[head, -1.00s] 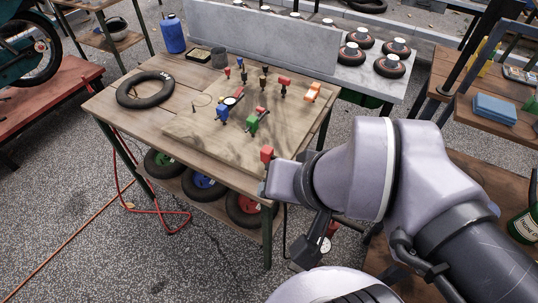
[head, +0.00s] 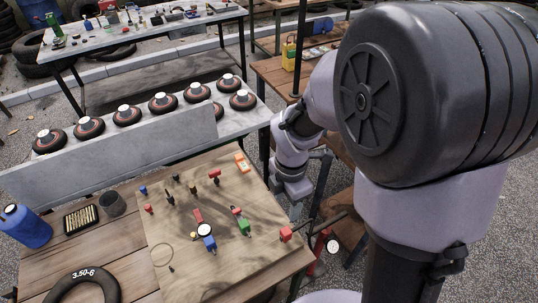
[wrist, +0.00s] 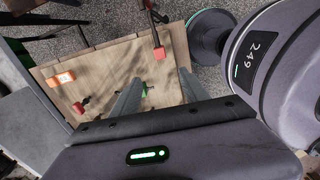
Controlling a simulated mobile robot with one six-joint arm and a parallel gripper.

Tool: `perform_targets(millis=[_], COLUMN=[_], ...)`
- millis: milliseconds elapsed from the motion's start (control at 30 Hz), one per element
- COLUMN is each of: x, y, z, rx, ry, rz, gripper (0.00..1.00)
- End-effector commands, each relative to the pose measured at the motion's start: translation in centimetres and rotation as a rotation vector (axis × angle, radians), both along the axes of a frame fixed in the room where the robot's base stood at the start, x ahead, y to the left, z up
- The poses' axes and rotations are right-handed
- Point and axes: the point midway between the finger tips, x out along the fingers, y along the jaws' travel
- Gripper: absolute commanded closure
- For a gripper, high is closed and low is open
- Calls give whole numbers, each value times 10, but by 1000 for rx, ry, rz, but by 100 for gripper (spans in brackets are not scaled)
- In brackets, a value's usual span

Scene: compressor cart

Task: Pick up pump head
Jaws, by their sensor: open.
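Several small coloured fittings lie on the wooden board of the table; I cannot tell for sure which is the pump head. A red block (head: 286,234) with a dark stem sits at the board's right edge; a red block on a dark stem also shows at the top of the wrist view (wrist: 158,52). A green fitting (head: 243,227) and a blue one with a round gauge (head: 209,243) are to its left. My gripper (head: 296,212) hangs beside the table's right edge. In the wrist view my gripper (wrist: 160,76) is open and empty, above the board, with a green piece partly hidden between the fingers.
An orange block (head: 241,163) and a red fitting (head: 215,176) lie farther back. A grey upright panel (head: 120,160) borders the table's back, with wheels (head: 163,103) on the bench behind. A blue bottle (head: 25,226) and black tyre (head: 85,287) are at left.

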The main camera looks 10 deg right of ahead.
Motion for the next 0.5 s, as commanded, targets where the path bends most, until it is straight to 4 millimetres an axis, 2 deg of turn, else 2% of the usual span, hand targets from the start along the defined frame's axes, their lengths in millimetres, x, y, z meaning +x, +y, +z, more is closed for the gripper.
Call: perform_targets(millis=[67, 333, 400, 500], x=[1, 0, 0, 0], y=[0, -1, -1, -1], z=[-10, -93, -109, -123], rx=[-2, -2, -2, -2], ry=[8, 10, 9, 8], rz=[33, 35, 33, 33], gripper=[47, 47, 47, 47])
